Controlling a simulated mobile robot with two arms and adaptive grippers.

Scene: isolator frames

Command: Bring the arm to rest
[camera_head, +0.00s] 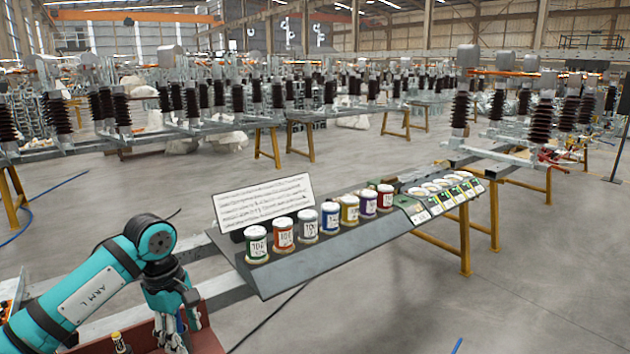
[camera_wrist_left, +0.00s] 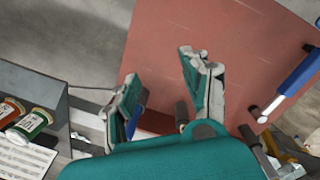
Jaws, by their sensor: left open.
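My left arm (camera_head: 85,285), teal and labelled "ARM L", comes in from the lower left in the head view. Its left gripper (camera_head: 180,335) points down over a red-brown surface at the bottom edge. In the left wrist view the left gripper (camera_wrist_left: 160,85) has its two fingers spread apart, with nothing held between the tips. The red-brown panel (camera_wrist_left: 225,45) lies beyond the fingers. My right gripper is in neither view.
A dark tray (camera_head: 330,265) with several labelled coloured jars (camera_head: 307,222) stands right of the gripper, with a printed sheet (camera_head: 262,203) behind. A blue-handled tool (camera_wrist_left: 293,78) lies on the panel's right side. Open floor (camera_head: 560,270) extends to the right.

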